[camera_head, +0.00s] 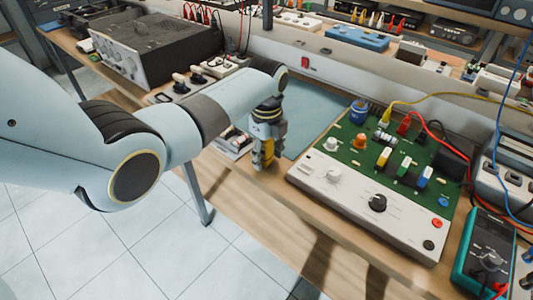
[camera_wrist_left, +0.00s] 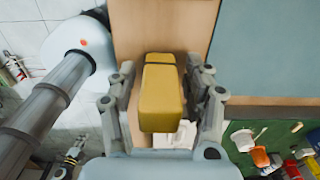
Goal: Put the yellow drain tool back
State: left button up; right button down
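The yellow drain tool (camera_wrist_left: 160,95) is a blocky yellow piece with a dark band near its far end. In the left wrist view it lies between the two fingers of my left gripper (camera_wrist_left: 160,70). Narrow strips of background seem to show beside it, so I cannot tell whether the fingers press on it. In the head view the left gripper (camera_head: 268,145) points down, with the yellow tool (camera_head: 263,155) at its fingers, over the bench's front part. I cannot tell whether the tool touches the bench.
A white-and-green circuit board unit (camera_head: 350,190) stands just right of the gripper, with knobs and coloured parts. A blue-green mat (camera_head: 315,115) lies behind. A dark amplifier (camera_head: 150,45) is at the back left. A teal meter (camera_head: 485,255) is at the right. Cables hang at the right.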

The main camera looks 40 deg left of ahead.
pick_arm(q)
jog(key=shift+r, duration=0.1)
jog(key=shift+r, duration=0.25)
notch_tip(320, 180, up, 11)
jog(key=shift+f+p, duration=0.15)
jog(key=shift+p, duration=0.4)
jog(key=shift+r, duration=0.5)
